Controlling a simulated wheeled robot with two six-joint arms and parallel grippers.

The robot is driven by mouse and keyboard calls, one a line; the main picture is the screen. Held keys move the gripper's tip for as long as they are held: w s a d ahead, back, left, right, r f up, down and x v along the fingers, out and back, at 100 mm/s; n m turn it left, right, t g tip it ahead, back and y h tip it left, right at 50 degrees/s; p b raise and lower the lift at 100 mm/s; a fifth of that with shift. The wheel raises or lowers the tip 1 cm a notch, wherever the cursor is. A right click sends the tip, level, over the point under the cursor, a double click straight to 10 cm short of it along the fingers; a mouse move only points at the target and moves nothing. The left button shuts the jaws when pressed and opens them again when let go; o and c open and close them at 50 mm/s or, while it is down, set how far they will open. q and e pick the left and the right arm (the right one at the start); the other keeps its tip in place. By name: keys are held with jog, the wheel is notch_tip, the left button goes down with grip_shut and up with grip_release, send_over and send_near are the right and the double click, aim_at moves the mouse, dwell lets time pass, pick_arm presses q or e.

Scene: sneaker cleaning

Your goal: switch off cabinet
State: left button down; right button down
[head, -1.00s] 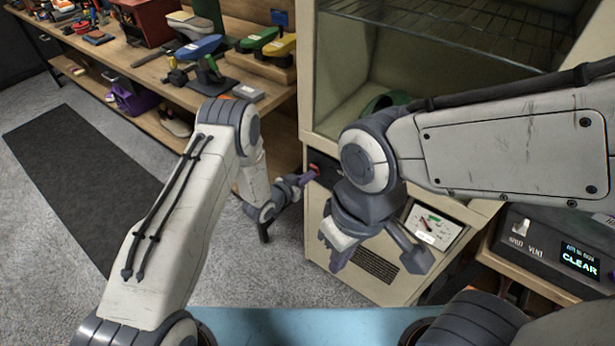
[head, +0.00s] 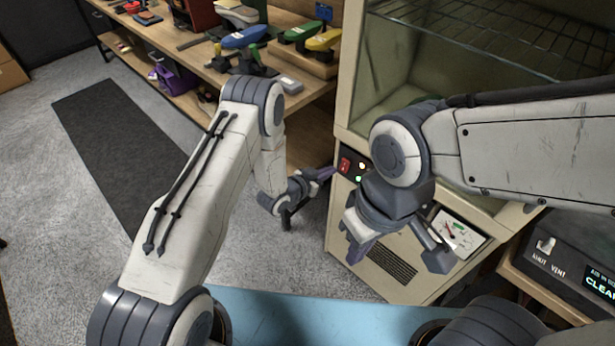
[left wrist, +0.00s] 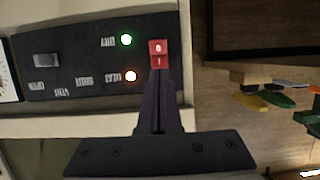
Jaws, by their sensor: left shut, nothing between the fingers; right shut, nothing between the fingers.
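The cream cabinet (head: 344,112) stands right of centre in the head view. Its dark control panel (left wrist: 60,62) carries a red rocker switch (left wrist: 158,54) marked 0 and I, with a green lamp (left wrist: 126,39) and a red lamp (left wrist: 131,76) lit beside it. The switch also shows in the head view (head: 345,165). My left gripper (head: 330,173) is shut and empty, its tip close to the switch; in the left wrist view its fingers (left wrist: 159,84) overlap the switch's lower edge. I cannot tell whether they touch. My right gripper (head: 356,250) is shut and empty in front of the cabinet.
A wooden bench (head: 185,52) with shoes and tools stands at the left. A dark box (head: 550,262) with a lit display is at the right. A blue surface (head: 290,308) lies at the front.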

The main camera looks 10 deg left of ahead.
pick_arm(q)
jog(key=b+v, duration=0.1)
jog(key=v, duration=0.7)
jog(key=shift+r, duration=0.15)
jog(key=shift+s, duration=0.15)
jog(key=s+d+r+g+y, duration=0.3)
jog(key=s+r+g+y, duration=0.3)
jog(key=r, duration=0.6)
jog(key=s+a+r+g, duration=0.1)
jog(key=s+r, duration=0.3)
jog(key=s, duration=0.8)
jog(key=s+a+r+g+y, duration=0.1)
jog(key=s+r+g, duration=0.3)
jog(key=s, duration=0.8)
jog(key=shift+s+a+r+y, duration=0.2)
jog(key=shift+s+r+y, duration=0.05)
jog(key=shift+r+y, duration=0.1)
